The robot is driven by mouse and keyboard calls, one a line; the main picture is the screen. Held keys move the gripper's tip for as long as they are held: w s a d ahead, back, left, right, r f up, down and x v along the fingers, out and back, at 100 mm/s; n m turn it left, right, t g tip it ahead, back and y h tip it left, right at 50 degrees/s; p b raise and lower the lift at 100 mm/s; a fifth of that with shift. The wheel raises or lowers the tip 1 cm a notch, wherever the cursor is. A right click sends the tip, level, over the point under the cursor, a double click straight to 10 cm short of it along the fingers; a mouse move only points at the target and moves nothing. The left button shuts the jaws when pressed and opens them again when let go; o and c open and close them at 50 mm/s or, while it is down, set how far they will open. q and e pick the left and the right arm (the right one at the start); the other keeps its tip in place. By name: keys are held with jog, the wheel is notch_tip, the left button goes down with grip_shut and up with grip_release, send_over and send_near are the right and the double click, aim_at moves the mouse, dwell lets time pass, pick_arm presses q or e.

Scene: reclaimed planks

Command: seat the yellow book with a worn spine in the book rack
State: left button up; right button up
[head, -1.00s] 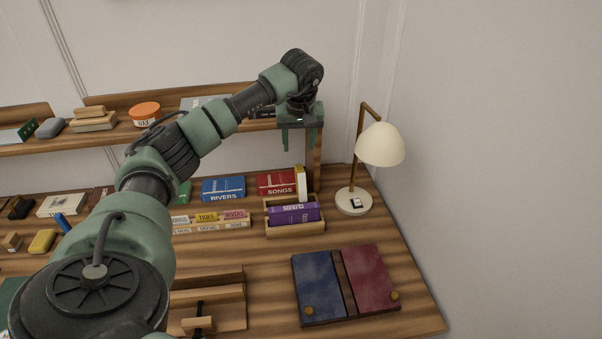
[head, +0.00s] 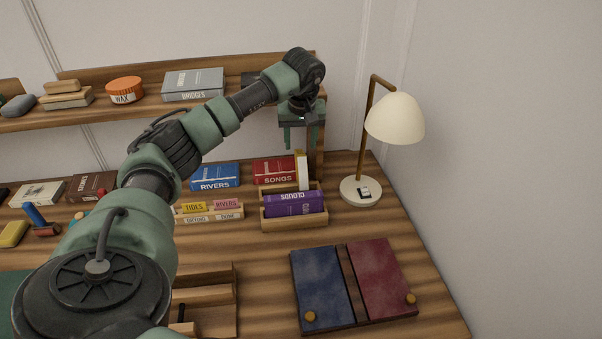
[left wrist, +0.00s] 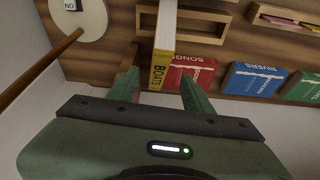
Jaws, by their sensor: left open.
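The yellow book (head: 302,171) stands upright at the back right of the wooden book rack (head: 296,223). Its cream page edges show in the head view. In the left wrist view its yellow spine reads BOATS (left wrist: 161,71). Whether its foot is inside the rack or just behind it I cannot tell. My left gripper (head: 301,145) is open above the book, fingers pointing down. In the left wrist view the book lies between the two fingers (left wrist: 160,90), with gaps at both sides. A purple book, CLOUDS (head: 294,204), lies in the rack. My right gripper is not in view.
A lamp (head: 395,119) stands to the right. A shelf (head: 150,107) runs behind. A blue and red folder (head: 352,283) lies in front.

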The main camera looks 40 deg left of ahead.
aim_at(301, 153)
pick_arm(q)
jog(key=p+x, duration=0.1)
jog(key=x, duration=0.6)
jog(key=shift+d+f, duration=0.1)
jog(key=shift+f, duration=0.05)
grip_shut()
